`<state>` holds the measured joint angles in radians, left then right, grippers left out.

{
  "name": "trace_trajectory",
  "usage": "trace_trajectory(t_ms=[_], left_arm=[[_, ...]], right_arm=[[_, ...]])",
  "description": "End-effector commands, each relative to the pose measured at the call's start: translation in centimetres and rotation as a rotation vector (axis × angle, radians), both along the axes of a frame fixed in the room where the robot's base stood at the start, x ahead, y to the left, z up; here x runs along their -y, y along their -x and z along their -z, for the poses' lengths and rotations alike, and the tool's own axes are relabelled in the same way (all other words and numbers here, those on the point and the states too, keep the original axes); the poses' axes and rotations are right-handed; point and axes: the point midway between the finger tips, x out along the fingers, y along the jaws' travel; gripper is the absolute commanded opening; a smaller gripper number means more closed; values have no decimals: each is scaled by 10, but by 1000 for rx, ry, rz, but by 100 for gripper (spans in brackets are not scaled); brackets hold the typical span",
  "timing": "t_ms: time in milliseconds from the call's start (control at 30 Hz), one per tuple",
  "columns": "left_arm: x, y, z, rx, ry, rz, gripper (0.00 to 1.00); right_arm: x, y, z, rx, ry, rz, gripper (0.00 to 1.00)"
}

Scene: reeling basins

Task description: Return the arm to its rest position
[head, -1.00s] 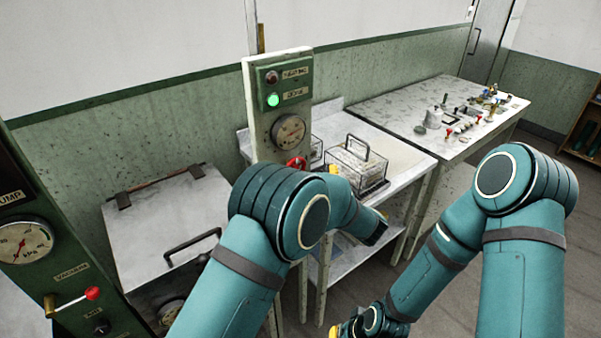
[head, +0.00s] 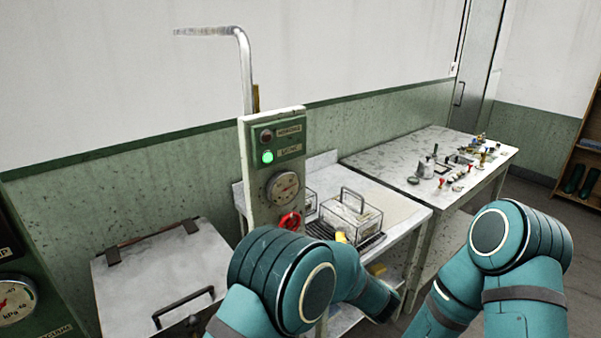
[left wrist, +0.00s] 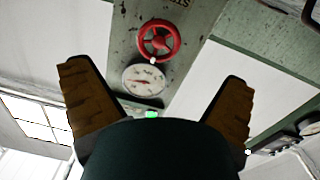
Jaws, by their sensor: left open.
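My left arm comes in from the lower left of the head view, its elbow in front of the green control post (head: 273,165). In the left wrist view my left gripper (left wrist: 158,100) has its two brown-padded fingers spread wide with nothing between them. Beyond the fingers are the post's red handwheel (left wrist: 159,40) and its round gauge (left wrist: 143,80). The wheel also shows in the head view (head: 290,221), just above my left elbow. My right arm stands bent at the right of the head view; its gripper is not visible.
A second table (head: 400,150) behind holds several small fittings. A metal lidded basin (head: 150,270) is at left. A green light (head: 267,157) glows on the post. Bare floor (head: 520,200) lies at right.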

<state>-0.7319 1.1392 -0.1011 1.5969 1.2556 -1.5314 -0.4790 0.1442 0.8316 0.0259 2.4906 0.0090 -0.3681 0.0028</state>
Motion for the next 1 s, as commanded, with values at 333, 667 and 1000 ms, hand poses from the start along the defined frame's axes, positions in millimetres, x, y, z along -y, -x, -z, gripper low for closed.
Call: trace_trajectory(t_ms=[333,667,1000], left_arm=[[-110,8,178,-456,188,388,100],[-162,177,294,-1028,522,662,100],[-170,266,306,-1260,656,750,100]], right_arm=[[-2,3,33,-8,2,-5,0],[-3,5,57,-15,4,-9,0],[-3,6,64,-16,5,-10,0]])
